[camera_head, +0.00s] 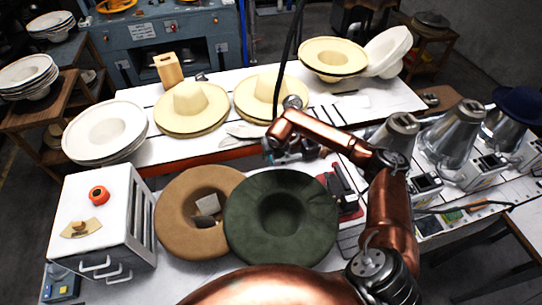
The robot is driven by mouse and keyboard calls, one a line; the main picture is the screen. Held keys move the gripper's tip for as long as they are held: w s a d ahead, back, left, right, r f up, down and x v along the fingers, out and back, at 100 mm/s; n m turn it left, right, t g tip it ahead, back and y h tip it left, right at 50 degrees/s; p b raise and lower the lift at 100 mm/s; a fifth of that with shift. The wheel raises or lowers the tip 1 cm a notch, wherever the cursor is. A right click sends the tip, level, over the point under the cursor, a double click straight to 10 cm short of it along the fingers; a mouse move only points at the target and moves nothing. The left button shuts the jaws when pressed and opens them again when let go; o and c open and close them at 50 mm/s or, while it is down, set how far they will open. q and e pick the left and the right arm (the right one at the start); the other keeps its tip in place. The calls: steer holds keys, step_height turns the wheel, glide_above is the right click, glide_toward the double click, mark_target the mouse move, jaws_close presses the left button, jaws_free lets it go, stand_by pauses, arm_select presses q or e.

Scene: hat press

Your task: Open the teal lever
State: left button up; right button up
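I cannot make out a teal lever for certain in the head view. A blue-grey machine (160,38) with orange rings stands at the back left, and a small blue-teal box (62,284) sits at the bottom left corner; no lever is clear on either. My copper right arm comes in from the right, bent over the work table. Its gripper (278,150) is near the middle of the picture, by the front edge of the white table. The fingers are small and dark, so their opening is unclear. My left gripper is not in view.
Straw hats (190,107) and white hats (105,131) lie on the white table (385,98). A brown hat (180,235) and a dark green hat (280,255) lie in front. A white cabinet (85,215) stands left. Several metal cones (452,135) line the right.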

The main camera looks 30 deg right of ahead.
steer(key=shift+w+d+f, duration=0.1)
steer(key=shift+f, duration=0.5)
jaws_close()
stand_by(0.3)
